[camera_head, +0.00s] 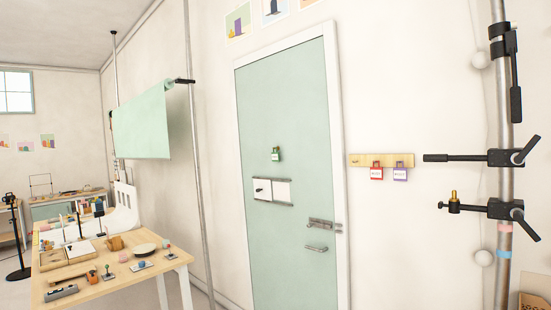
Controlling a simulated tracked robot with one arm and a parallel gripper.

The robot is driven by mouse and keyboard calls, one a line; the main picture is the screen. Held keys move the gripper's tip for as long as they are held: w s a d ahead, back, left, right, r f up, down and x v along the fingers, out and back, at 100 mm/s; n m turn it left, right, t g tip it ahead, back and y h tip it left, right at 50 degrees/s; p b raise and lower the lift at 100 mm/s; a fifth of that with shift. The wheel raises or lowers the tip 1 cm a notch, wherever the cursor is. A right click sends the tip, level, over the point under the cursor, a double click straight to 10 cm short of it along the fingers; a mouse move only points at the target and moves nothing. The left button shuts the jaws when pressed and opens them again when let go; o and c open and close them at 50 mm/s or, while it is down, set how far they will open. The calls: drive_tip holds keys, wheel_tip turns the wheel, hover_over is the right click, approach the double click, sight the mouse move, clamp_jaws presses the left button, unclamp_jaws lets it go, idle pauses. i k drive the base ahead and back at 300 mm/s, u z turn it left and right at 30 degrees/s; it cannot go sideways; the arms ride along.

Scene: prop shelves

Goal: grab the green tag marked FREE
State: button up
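A small green tag (276,155) hangs on the pale green door (290,120), a little above a white panel. Any lettering on it is too small to read. A red tag (376,172) and a purple tag (400,172) hang side by side from a wooden rail (358,160) on the wall right of the door. Each of these has a white label that I cannot read. My gripper is not in view.
A metal pole (505,150) with black clamps stands close at the right. A wooden table (140,277) with several small items is at the lower left. A green sheet (142,125) hangs from a stand behind it. The door has a white sliding panel (272,189) and a metal latch (318,223).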

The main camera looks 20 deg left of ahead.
sight(274, 156)
drive_tip(key=u, duration=0.3)
drive_tip(key=i, duration=1.85)
drive_tip(key=u, duration=0.55)
drive_tip(key=i, duration=2.65)
